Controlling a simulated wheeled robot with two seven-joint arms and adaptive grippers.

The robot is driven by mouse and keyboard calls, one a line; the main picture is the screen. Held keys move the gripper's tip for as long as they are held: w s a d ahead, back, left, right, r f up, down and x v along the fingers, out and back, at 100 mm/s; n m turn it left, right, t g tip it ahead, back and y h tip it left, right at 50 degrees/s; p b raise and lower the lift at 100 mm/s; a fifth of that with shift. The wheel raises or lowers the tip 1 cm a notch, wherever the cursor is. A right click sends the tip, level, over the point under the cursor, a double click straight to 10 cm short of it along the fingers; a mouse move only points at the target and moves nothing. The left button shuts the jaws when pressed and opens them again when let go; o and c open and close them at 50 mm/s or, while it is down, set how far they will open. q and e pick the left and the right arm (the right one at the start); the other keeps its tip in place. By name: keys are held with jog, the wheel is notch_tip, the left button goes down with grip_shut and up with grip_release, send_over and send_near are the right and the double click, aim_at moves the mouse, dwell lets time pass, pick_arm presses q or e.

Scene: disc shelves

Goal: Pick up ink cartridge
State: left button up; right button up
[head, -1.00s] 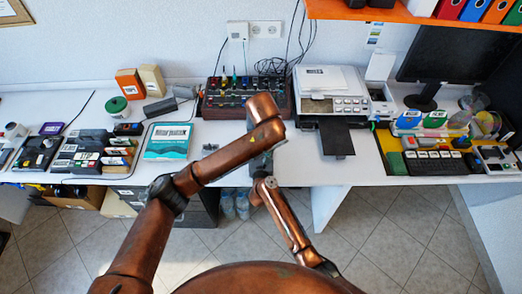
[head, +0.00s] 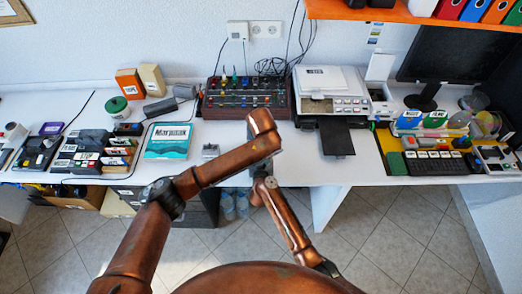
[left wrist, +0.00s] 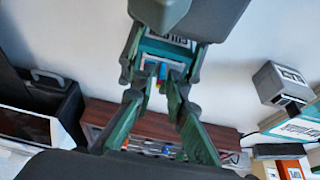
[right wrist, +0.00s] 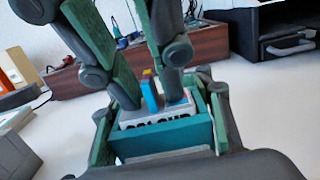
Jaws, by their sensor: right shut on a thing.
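The ink cartridge (right wrist: 165,135) is a teal block with a pale label lettered "COLOUR" and blue, red and yellow strips. It sits between the fingers of my right gripper (right wrist: 160,122), which is shut on it. It also shows in the left wrist view (left wrist: 168,48), at the top centre. My left gripper (left wrist: 153,88) faces it from the opposite side. Its two green fingers are apart, with tips on either side of the coloured strips; whether they touch the cartridge I cannot tell. In the head view my arms mostly hide both grippers and the cartridge.
A wood-sided box with knobs (head: 225,104) stands at the back of the white desk, a printer (head: 330,95) to its right. A teal box (head: 167,142) and cartridge holders lie left. A keyboard (head: 440,163) lies right. The desk front between is mostly clear.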

pick_arm(q)
jog(key=shift+c, duration=0.4)
grip_shut()
jog(key=shift+r, duration=0.1)
notch_tip(320, 180, up, 10)
pick_arm(e)
jog(key=o, duration=1.6)
jog(key=shift+o, duration=0.2)
jog(key=s, duration=1.2)
